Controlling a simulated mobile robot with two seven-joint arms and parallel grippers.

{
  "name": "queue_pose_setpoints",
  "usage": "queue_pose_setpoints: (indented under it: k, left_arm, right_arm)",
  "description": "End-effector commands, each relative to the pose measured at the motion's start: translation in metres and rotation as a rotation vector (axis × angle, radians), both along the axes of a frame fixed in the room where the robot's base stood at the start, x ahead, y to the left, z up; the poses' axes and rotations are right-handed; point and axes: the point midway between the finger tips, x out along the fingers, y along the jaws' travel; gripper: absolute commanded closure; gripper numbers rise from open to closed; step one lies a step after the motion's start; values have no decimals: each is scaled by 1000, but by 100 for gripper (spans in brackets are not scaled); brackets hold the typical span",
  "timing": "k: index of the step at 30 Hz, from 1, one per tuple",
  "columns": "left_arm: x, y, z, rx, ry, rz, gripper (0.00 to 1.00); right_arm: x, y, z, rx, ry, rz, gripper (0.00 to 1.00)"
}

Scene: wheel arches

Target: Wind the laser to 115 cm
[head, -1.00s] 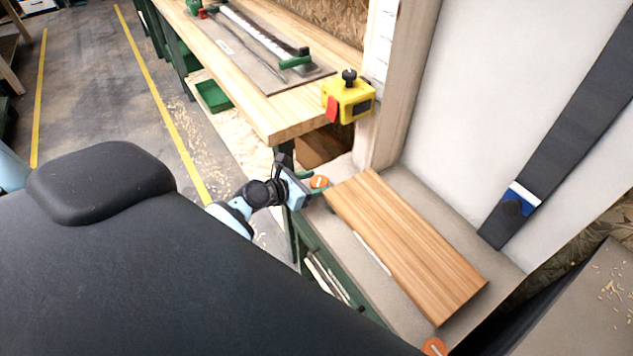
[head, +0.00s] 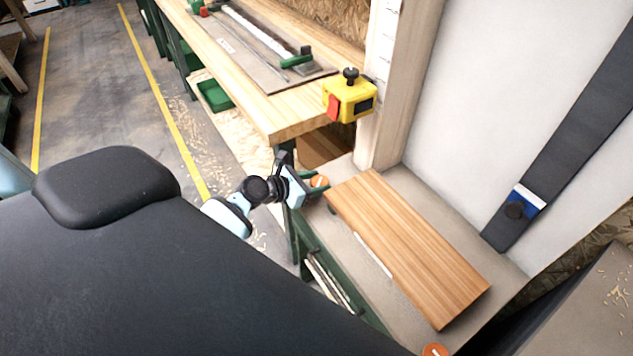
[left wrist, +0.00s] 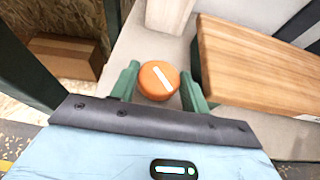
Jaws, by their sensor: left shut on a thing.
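The laser (head: 348,100) is a yellow box with a black knob on top and a red part, on a pale upright post (head: 390,45) with scale marks. The marks are too small to read. An orange round knob (head: 320,180) with a white line sits on the ledge below the post. My left gripper (head: 313,184) is shut on this knob, with its green fingers on either side; the left wrist view shows the knob (left wrist: 158,82) between them. A second orange knob (head: 434,350) shows at the bottom edge. My right gripper is not in view.
A wooden board (head: 405,245) lies on the grey ledge just right of the left gripper. A workbench (head: 285,115) stands behind. A dark strap (head: 570,130) crosses the white panel at right. The floor at left is open.

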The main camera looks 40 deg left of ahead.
Motion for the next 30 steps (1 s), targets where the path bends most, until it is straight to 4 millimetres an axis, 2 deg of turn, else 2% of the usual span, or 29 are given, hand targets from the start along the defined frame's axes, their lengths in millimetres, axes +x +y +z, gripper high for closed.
queue_pose_setpoints:
  k: [1, 9, 21, 30]
  left_arm:
    - [-1, 1, -5, 0, 5, -23, 77]
    - [1, 4, -6, 1, 5, -226, 77]
    - [5, 8, -4, -2, 2, -557, 77]
    - [7, 9, -2, 0, 1, -713, 77]
  right_arm:
    - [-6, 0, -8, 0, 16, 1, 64]
    - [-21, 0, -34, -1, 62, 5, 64]
    - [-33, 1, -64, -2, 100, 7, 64]
    - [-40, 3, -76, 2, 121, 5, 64]
